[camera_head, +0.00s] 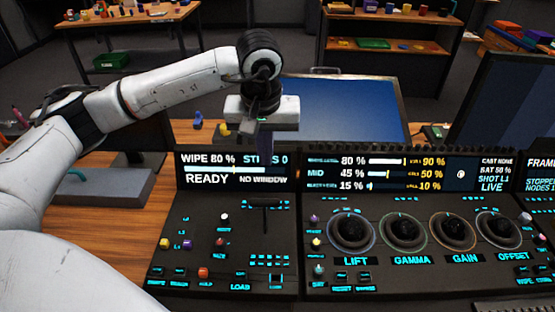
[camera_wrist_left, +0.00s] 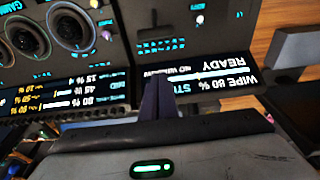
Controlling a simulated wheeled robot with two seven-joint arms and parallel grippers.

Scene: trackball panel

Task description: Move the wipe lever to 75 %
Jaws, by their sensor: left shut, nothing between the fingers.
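The wipe lever (camera_head: 265,204) is a dark T-shaped handle on the left section of the black panel. The display (camera_head: 234,170) behind it reads WIPE 80 % and READY; the same display shows upside down in the left wrist view (camera_wrist_left: 208,76). My left gripper (camera_head: 265,148) is above the panel's display edge, behind the lever in the picture and apart from it. Its fingers (camera_wrist_left: 156,98) are shut and empty, and point towards the panel in the left wrist view. My right gripper is not in view.
Four-part dial controls are right of the lever, such as the LIFT dial (camera_head: 351,231). Small coloured knobs, such as a red one (camera_head: 203,272), stand left of it. A dark monitor (camera_head: 510,95) rises at the right.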

